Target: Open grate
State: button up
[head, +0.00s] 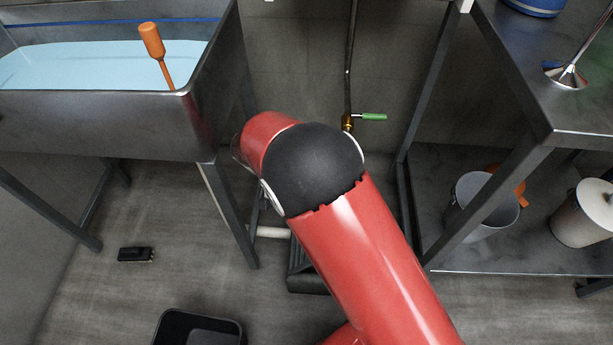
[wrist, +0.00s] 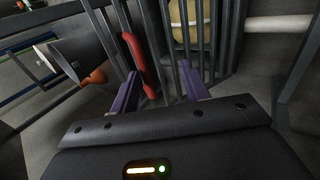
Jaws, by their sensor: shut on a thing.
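The grate (wrist: 207,35) is a set of dark upright bars in the wrist view, with a red handle-like bar (wrist: 138,62) on its left part. My gripper (wrist: 159,72) has its two purple fingers on either side of some of the grate's bars and is shut on the grate. The exact contact is dim. A tan rounded object (wrist: 188,20) shows behind the bars. In the head view my red arm covers my gripper and most of this spot; a dark slatted part, probably the grate (head: 298,262), shows low beside the arm.
A metal tank (head: 110,125) of pale blue liquid with an orange-handled tool (head: 152,42) stands at left. A white pipe (head: 270,232) runs near the floor. A shelf unit at right holds a grey bucket (head: 485,203). A black bin (head: 198,318) and small black object (head: 136,254) are on the floor.

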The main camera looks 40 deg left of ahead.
notch_tip(320, 180, up, 20)
jog(key=p, duration=0.1)
jog(key=shift+d+f, duration=0.15)
dwell(0.6)
